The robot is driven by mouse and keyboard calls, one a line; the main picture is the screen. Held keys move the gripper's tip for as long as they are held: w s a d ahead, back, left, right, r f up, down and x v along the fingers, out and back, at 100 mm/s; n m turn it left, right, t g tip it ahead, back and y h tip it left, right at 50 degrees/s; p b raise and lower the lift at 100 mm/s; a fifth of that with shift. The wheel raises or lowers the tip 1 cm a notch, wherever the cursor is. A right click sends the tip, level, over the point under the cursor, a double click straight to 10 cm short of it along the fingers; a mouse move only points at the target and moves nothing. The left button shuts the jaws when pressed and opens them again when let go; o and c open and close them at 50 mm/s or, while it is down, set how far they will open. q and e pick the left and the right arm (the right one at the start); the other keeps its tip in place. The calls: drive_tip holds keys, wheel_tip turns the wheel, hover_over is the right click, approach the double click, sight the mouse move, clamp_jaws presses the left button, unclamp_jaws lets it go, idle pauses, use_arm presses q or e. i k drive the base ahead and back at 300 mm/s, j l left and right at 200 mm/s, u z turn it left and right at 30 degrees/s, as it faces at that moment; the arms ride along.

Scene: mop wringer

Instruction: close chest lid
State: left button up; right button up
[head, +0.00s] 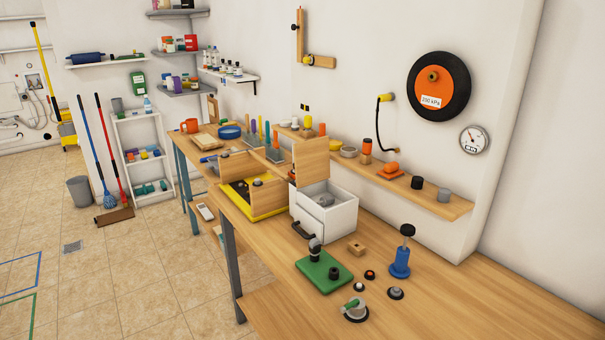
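A white chest (334,224) stands on the wooden workbench, near the middle of the head view. Its wooden lid (312,161) is open and stands roughly upright at the chest's back left side. A small grey thing (325,200) shows inside the open top; I cannot tell what it is. A dark handle (301,231) is on the chest's front left face. Neither my left nor my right gripper is in view.
A yellow-edged tray with wooden panels (257,210) stands left of the chest. In front are a green board (323,277), a blue pump-like thing (400,263) and several small dark pieces. A wall shelf (440,202) runs behind. The bench's right end is clear.

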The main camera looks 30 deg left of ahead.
sight(312, 161)
drive_tip(key=z, duration=0.3)
drive_tip(key=j+z, duration=0.5)
drive_tip(key=j, duration=0.2)
drive_tip(key=k+j+z, duration=0.1)
drive_tip(key=j+z, duration=0.3)
drive_tip(key=j, duration=2.1)
drive_tip(key=k+j, duration=0.15)
drive_tip(key=j, duration=1.2)
drive_tip(key=k+j, duration=0.15)
drive_tip(key=j, duration=0.5)
